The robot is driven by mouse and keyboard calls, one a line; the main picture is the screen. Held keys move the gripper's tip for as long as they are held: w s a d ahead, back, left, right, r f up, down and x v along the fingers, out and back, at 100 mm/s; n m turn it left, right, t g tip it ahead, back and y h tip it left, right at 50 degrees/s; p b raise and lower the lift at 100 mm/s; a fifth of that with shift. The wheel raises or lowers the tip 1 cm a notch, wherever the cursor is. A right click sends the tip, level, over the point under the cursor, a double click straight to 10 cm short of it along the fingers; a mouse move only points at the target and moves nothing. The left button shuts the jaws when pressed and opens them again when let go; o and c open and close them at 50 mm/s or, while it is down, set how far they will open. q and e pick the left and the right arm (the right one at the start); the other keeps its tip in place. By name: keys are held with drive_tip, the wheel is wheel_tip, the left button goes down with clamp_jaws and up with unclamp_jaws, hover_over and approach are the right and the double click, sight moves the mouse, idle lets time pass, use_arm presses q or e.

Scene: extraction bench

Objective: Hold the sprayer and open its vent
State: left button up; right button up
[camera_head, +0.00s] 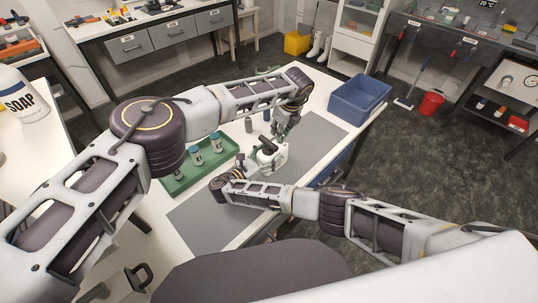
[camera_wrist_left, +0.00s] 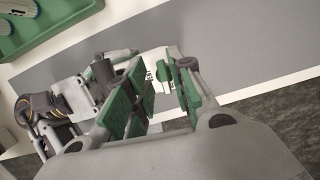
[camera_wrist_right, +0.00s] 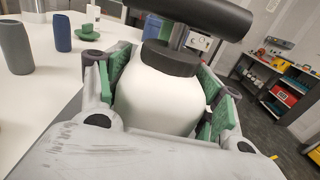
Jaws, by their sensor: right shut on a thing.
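The sprayer (camera_head: 268,157) stands over the grey mat in the head view, with a white body and a black top. In the right wrist view its rounded white body (camera_wrist_right: 160,98) fills the space between the green finger pads, below a dark collar and a thick dark bar. My right gripper (camera_head: 246,166) is shut on this body. My left gripper (camera_head: 281,137) is just above and beside the sprayer. In the left wrist view its green pads (camera_wrist_left: 164,98) are apart with a gap between them. The vent cannot be made out; the fingers hide part of the sprayer.
A green tray (camera_head: 177,186) with several capped bottles lies left of the grey mat (camera_head: 213,226). A blue crate (camera_head: 358,98) stands at the far right table corner. A grey cylinder (camera_wrist_right: 15,46) and a blue one (camera_wrist_right: 62,33) stand beyond my right gripper. The mat's near part is clear.

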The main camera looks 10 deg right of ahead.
use_arm(q)
drive_tip(key=shift+s+x, duration=0.15)
drive_tip(key=shift+x, duration=0.6)
drive_tip(key=shift+s+x, duration=0.15)
drive_tip(key=shift+x, duration=0.55)
drive_tip(key=shift+d+f, duration=0.1)
drive_tip(key=shift+d, duration=0.1)
drive_tip(key=c, duration=0.4)
use_arm(e)
drive_tip(key=shift+w, duration=0.1)
use_arm(q)
drive_tip(key=shift+c, duration=0.2)
use_arm(e)
drive_tip(key=shift+d, duration=0.1)
